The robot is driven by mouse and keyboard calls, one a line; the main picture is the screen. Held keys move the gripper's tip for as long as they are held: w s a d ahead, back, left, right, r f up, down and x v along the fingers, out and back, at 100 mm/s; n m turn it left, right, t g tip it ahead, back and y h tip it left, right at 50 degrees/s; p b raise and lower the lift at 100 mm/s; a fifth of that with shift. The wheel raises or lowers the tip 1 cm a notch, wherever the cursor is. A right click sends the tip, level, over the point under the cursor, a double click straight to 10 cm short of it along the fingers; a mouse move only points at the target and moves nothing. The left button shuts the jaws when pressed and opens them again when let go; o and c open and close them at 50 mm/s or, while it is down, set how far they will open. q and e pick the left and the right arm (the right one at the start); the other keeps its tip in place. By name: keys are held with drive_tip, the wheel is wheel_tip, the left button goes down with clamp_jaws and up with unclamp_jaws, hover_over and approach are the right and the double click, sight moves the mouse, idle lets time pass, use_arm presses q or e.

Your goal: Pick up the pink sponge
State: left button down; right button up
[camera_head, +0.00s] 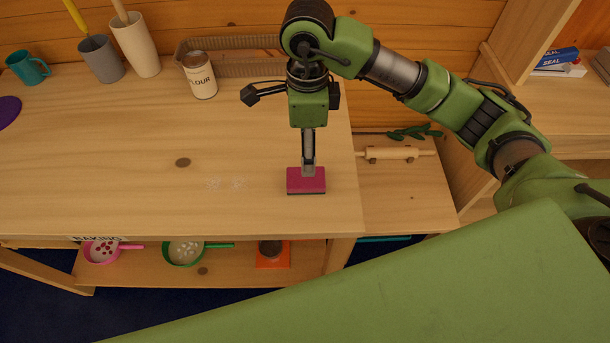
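The pink sponge (306,184) is a small block with a dark underside. It is near the right end of the wooden table (100,160), close to its front edge. My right gripper (308,171) points straight down at the sponge, and its fingers meet the sponge's top and back side. The fingers look narrow from here, and I cannot tell whether they are closed on the sponge. I also cannot tell whether the sponge rests on the table or is slightly above it. My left gripper is not in view.
A flour tin (200,78), a cream vase (137,45), a grey cup (101,60) and a teal mug (27,67) stand at the back left. Pans sit on the shelf below. The table's middle is clear.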

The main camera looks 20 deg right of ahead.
drive_tip(key=p, duration=0.1)
hover_over(306, 180)
drive_tip(key=f, duration=0.6)
drive_tip(key=shift+w+d+f, duration=0.1)
drive_tip(key=shift+w+d, duration=0.15)
drive_tip(key=shift+w, duration=0.1)
wheel_tip(306, 180, down, 4)
drive_tip(key=shift+a+f+p, duration=0.1)
drive_tip(key=shift+p, duration=1.15)
drive_tip(key=shift+w+f, duration=0.1)
drive_tip(key=shift+f, duration=0.5)
drive_tip(key=c, duration=1)
drive_tip(key=shift+r, duration=0.15)
